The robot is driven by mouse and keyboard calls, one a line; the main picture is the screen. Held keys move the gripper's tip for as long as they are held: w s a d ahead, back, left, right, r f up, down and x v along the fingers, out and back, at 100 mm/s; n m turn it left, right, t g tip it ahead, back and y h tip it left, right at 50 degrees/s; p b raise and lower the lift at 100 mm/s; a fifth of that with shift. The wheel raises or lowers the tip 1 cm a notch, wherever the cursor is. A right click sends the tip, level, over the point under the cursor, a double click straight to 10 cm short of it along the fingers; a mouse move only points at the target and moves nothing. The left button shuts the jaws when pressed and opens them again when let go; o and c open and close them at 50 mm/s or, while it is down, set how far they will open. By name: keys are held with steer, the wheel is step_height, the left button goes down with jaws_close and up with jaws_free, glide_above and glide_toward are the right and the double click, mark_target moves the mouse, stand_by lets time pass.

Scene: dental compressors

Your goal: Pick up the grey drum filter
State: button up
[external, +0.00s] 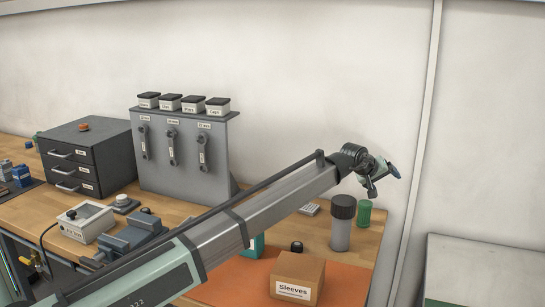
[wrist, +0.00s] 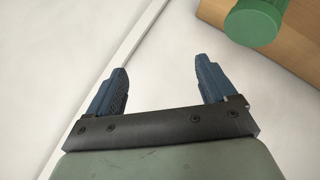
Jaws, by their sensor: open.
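A grey cylinder with a dark cap, which looks like the grey drum filter (external: 341,232), stands upright near the right end of the wooden bench. It is not visible in the wrist view. My gripper (external: 384,182) is above and to the right of it in the external view, apart from it. In the wrist view, the two blue fingers of my gripper (wrist: 161,78) are spread with nothing between them.
A green cylinder (external: 364,213) stands right beside the filter; it also shows at the top right of the wrist view (wrist: 256,22). A cardboard box labelled Sleeves (external: 297,279) and a small black knob (external: 296,246) are in front, around the orange mat (external: 345,287). A wall is behind.

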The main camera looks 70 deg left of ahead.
steer(key=s+a+n+g+h, duration=0.1)
steer(key=s+a+g, duration=0.2)
steer(key=s+a, duration=0.55)
steer(key=s+a+n+g+h, duration=0.1)
steer(key=s+a+g, duration=0.3)
steer(key=s, duration=0.9)
steer(key=s+a+g+h, duration=0.1)
steer(key=s+a+g, duration=0.2)
steer(key=s+a, duration=0.6)
steer(key=f, duration=0.4)
steer(key=s+d+f, duration=0.1)
steer(key=f, duration=0.4)
steer(key=s+d+f, duration=0.1)
steer(key=f, duration=0.3)
steer(key=shift+d+f, duration=0.1)
steer(key=shift+f, duration=0.2)
steer(key=c, duration=1.1)
